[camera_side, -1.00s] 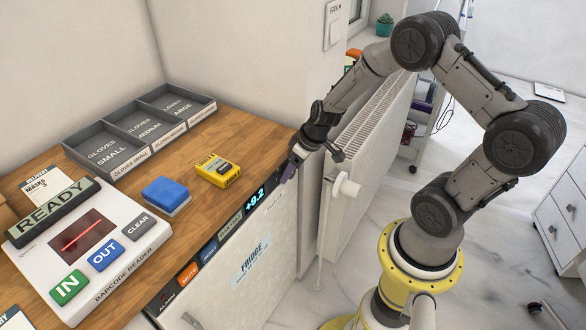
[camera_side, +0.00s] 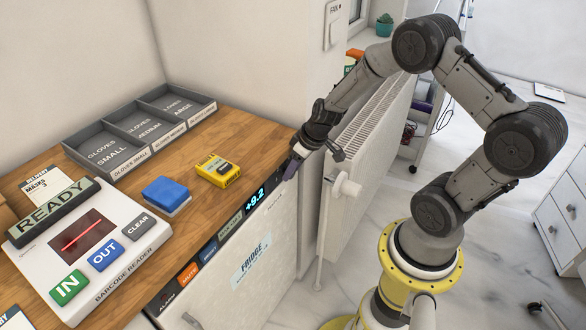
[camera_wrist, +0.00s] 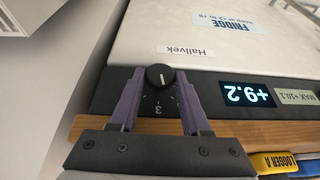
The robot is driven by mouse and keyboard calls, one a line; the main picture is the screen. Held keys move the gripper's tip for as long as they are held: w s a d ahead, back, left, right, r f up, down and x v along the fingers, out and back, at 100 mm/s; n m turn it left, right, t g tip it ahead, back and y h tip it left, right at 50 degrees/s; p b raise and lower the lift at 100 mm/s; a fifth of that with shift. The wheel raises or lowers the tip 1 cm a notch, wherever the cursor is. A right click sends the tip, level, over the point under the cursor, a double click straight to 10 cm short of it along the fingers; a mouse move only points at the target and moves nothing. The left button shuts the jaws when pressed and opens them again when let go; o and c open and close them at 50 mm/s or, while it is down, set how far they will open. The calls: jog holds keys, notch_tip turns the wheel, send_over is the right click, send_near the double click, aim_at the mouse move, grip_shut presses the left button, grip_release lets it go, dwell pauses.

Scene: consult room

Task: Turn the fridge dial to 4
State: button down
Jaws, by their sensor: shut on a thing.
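The fridge dial (camera_wrist: 160,77) is a small round black knob with a white pointer line, on the dark strip along the fridge's top edge. In the wrist view, a digit 3 shows on the panel beside it; other numerals are hidden or too small to read. My gripper (camera_wrist: 158,80) has its two purple fingers on either side of the dial and is shut on it. In the side view, my gripper (camera_side: 291,166) is at the far right end of the strip and hides the dial. The fridge (camera_side: 273,228) is white, and its display (camera_side: 255,199) reads +9.2.
A white radiator (camera_side: 365,135) with a valve stands close by my gripper.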

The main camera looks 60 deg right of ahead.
jog(key=m+y, duration=0.1)
jog(key=y, duration=0.2)
jog(key=d+y, duration=0.1)
jog(key=y, duration=0.3)
jog(key=f+m+y, duration=0.1)
jog(key=y, duration=0.3)
jog(key=shift+d+m+t, duration=0.3)
jog(key=shift+t, duration=0.1)
dwell(0.5)
jog(key=shift+c, duration=2)
grip_release()
jog(key=v, duration=1.3)
jog(key=shift+s+d, duration=0.2)
jog(key=shift+d, duration=0.2)
